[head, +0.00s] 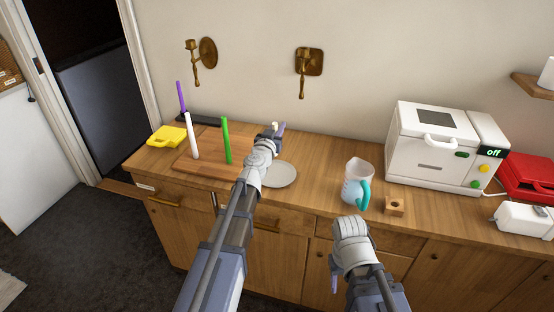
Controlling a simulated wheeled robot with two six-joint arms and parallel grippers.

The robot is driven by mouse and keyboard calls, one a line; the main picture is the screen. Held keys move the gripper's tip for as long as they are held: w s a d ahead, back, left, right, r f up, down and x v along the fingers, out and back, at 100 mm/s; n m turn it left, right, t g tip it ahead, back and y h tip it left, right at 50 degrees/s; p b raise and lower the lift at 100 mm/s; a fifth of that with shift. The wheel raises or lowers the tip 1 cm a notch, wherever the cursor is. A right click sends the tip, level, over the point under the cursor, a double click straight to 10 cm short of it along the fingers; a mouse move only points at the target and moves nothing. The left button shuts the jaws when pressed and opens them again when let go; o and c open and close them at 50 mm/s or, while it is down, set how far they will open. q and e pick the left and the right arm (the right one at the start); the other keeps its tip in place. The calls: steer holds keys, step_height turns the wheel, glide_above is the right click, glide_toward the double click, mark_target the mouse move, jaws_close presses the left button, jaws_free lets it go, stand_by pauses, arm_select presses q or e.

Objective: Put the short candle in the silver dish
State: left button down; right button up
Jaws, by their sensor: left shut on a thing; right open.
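The silver dish (283,175) is a flat, round, pale grey plate on the wooden counter, its left side partly hidden by my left arm. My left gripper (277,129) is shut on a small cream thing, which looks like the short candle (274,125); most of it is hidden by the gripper. It is held behind the dish in the picture, toward the wall, and looks raised above the counter. My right gripper (335,284) is open and low in front of the counter, largely hidden by its own wrist.
A board (190,166) carries a white candle (192,137) and a green candle (226,140). A purple candle (181,97) and a yellow object (167,137) stand left. Wall sconces (208,52) hang above.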

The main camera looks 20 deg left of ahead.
arm_select(q)
step_height(320, 180, down, 5)
steer(key=b, duration=0.3)
steer(key=shift+r+b, duration=0.15)
steer(key=shift+b, duration=0.15)
step_height(320, 180, down, 4)
steer(key=b, duration=0.3)
steer(key=shift+r+b, duration=0.2)
steer(key=shift+b, duration=0.15)
steer(key=shift+f, duration=0.15)
steer(key=c, duration=0.8)
jaws_free()
steer(key=shift+o, duration=0.2)
steer(key=shift+s+r, duration=0.15)
steer(key=shift+r, duration=0.05)
steer(key=s, duration=1.1)
steer(key=shift+s+a, duration=0.2)
steer(key=shift+s, duration=0.15)
